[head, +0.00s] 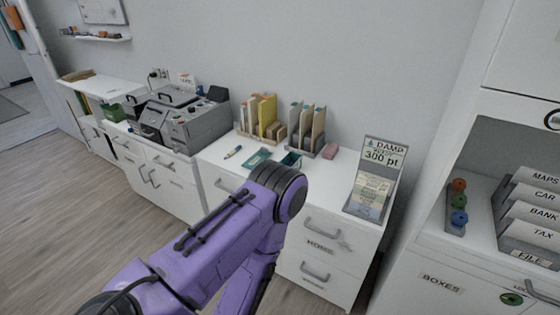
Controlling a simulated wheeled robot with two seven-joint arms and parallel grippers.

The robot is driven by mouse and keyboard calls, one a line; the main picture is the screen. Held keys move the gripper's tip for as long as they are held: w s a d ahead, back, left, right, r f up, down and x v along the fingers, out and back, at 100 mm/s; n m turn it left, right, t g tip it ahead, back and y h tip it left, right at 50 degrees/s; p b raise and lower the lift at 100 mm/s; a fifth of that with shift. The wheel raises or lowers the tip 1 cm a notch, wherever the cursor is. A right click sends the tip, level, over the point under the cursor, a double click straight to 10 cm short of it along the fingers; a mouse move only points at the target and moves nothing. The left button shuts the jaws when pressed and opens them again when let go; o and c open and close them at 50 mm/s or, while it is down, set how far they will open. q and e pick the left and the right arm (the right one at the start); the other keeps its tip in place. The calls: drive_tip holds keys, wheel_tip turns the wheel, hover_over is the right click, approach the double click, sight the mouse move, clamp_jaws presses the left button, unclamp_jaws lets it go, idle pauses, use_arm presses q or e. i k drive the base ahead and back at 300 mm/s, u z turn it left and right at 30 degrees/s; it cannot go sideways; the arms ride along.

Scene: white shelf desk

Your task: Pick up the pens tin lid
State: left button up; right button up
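A flat teal piece (257,157), which looks like the pens tin lid, lies on the white desk top. Just right of it is a small open teal box (291,160), probably the pens tin, its near side close to my arm's elbow in the picture. I cannot read any label on either. A pen or marker (233,152) lies to the left of the flat piece. A purple arm of mine comes in from the lower left, bends at the elbow in front of the desk and goes down out of the frame. Neither gripper shows.
Two file racks (262,121) (308,130) stand along the back of the desk, with a pink block (330,151) beside them. A sign stand (374,180) is at the right end. A grey machine (185,120) stands on the left. Drawers with handles (323,227) face me.

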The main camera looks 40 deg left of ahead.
sight(264, 153)
drive_tip(key=z, duration=0.4)
drive_tip(key=i, duration=0.65)
drive_tip(key=u, duration=1.95)
drive_tip(key=i, duration=0.5)
drive_tip(key=u, duration=0.25)
